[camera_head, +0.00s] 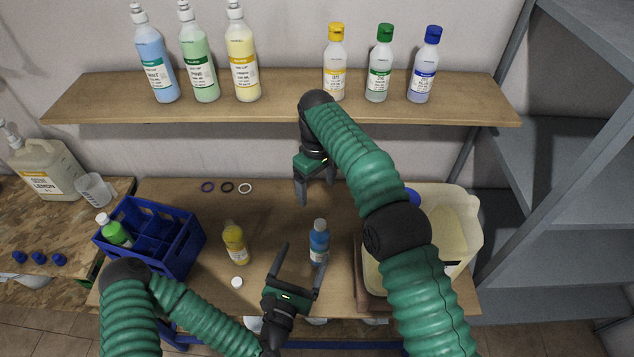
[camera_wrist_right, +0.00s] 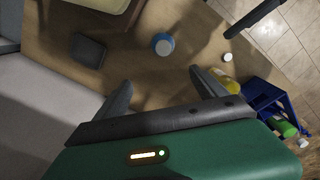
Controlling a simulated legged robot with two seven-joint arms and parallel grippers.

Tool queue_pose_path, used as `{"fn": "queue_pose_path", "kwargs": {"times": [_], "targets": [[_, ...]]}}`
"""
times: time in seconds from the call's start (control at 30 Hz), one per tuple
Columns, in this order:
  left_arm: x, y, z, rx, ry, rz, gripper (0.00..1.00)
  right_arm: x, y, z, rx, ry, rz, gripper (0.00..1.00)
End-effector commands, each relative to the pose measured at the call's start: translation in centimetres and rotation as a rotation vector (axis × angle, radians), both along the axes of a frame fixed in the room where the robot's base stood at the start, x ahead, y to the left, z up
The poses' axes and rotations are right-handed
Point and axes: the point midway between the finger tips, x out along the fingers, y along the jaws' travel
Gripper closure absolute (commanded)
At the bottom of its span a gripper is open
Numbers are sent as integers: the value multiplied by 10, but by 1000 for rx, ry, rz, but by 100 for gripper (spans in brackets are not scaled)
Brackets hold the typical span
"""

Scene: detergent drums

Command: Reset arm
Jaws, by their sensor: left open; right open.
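My right gripper (camera_head: 316,186) hangs over the back of the table, below the shelf edge, with its fingers apart and empty. In the right wrist view its two fingers (camera_wrist_right: 160,95) are spread with bare tabletop between them. My left gripper (camera_head: 298,262) is at the table's front, open, its fingers pointing away from me. A blue bottle (camera_head: 319,243) stands near its right finger; I cannot tell whether they touch. The blue bottle also shows from above in the right wrist view (camera_wrist_right: 163,44). A yellow bottle (camera_head: 235,243) stands left of the left gripper, apart from it.
A blue crate (camera_head: 180,260) holding a green bottle (camera_head: 114,231) is at the left. A large pale container (camera_head: 462,225) is at the right, partly hidden by my right arm. Three rings (camera_head: 227,187) lie at the back. A white cap (camera_head: 237,283) lies in front. Bottles line the shelf (camera_head: 285,100).

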Motion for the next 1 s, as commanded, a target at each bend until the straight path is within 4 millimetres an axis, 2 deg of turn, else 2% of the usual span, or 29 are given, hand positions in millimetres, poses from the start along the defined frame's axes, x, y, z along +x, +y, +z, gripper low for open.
{"fn": "queue_pose_path", "kwargs": {"times": [0.03, 0.43, 1.0], "targets": [[0, 0, 10, 0, 0, 0, 16, 1, 0, 7, -1, 1, 0, 18], [0, 0, 47, 0, 0, 0, 16, 6, 2, 21, -1, 1, 0, 18], [0, 0, 48, 0, 0, 0, 16, 6, 2, 18, 0, 0, 0, 18]]}}
